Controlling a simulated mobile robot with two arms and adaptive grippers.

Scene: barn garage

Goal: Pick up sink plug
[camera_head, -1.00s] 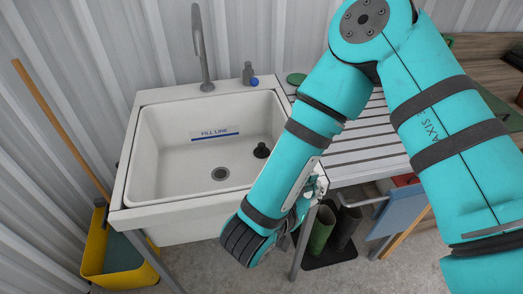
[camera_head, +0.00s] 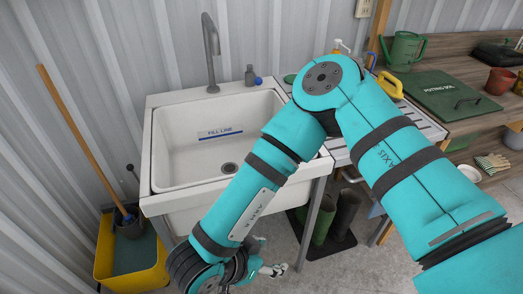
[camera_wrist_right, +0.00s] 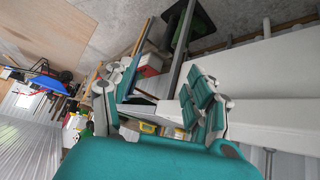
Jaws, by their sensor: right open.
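The white sink (camera_head: 163,187) stands against the corrugated wall, with a grey drain (camera_head: 229,168) in its floor and a blue "FILL LINE" mark on its back wall. I do not see the sink plug now; my right arm covers the right part of the basin. My right gripper (camera_head: 268,258) is low in front of the sink, outside the basin and below its rim. In the right wrist view the right gripper (camera_wrist_right: 160,88) has its teal fingers apart, with nothing held between them. My left gripper is not in view.
A grey tap (camera_head: 211,50) rises behind the basin. A yellow mop bucket (camera_head: 110,250) with a wooden handle stands at left. A slatted drainboard (camera_head: 428,123) adjoins the sink at right; a wooden bench beyond holds a green watering can (camera_head: 404,50).

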